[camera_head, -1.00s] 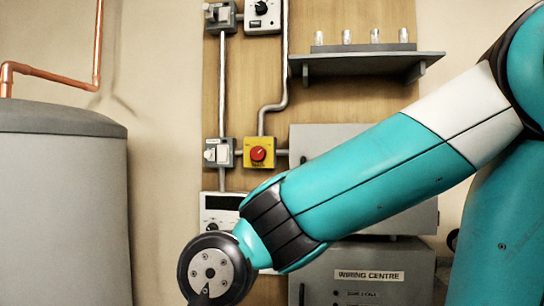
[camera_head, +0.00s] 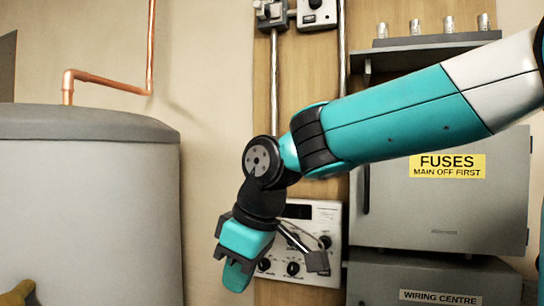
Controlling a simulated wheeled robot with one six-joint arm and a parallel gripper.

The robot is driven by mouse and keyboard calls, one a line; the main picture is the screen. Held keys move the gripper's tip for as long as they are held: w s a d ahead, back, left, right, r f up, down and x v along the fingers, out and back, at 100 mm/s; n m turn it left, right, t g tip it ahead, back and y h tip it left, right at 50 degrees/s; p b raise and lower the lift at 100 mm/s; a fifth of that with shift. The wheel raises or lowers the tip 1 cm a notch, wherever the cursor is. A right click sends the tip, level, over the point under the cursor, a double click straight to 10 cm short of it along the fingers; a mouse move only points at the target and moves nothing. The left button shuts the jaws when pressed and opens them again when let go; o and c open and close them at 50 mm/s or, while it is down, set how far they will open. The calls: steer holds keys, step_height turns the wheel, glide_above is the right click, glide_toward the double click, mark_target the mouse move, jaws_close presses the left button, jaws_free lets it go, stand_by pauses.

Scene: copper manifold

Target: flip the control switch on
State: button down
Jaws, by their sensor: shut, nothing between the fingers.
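Two switch boxes show at the top of the wooden board: a grey one with a white switch (camera_head: 270,12) and a pale one with a black knob (camera_head: 315,12). I cannot tell which is the control switch or read its position. The lower white switch and the yellow box with a red knob seen earlier are hidden behind my arm. My gripper (camera_head: 237,275) hangs below the wrist, pointing down, left of the white control panel (camera_head: 325,220) and well below the upper switches. It is shut and empty, touching nothing that I can see.
A grey tank (camera_head: 85,200) with a copper pipe (camera_head: 110,83) stands at left. A grey fuse cabinet (camera_head: 440,205), a wiring centre box (camera_head: 430,280) and a shelf (camera_head: 430,55) with several metal cylinders fill the right. Bare wall lies between tank and board.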

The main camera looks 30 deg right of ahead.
steer(key=w+d+r+t+h, duration=0.1)
steer(key=w+d+r, duration=0.3)
steer(key=r, duration=0.4)
steer(key=w+d+r+t+h+p, duration=0.1)
steer(key=w+d+r, duration=0.4)
steer(key=d+r, duration=0.2)
steer(key=w+d+r+m+t+h+p, duration=0.1)
steer(key=w+d+r, duration=0.3)
steer(key=r, duration=0.5)
steer(key=shift+w+d+r+t+h, duration=0.3)
steer(key=shift+d+h, duration=0.1)
steer(key=shift+d, duration=0.3)
steer(key=w+d+f+p, duration=0.3)
steer(key=w+d+f, duration=0.1)
steer(key=w+f, duration=0.4)
steer(key=shift+d+f+p, duration=0.2)
steer(key=shift+f+p, duration=0.1)
steer(key=shift+f, duration=0.1)
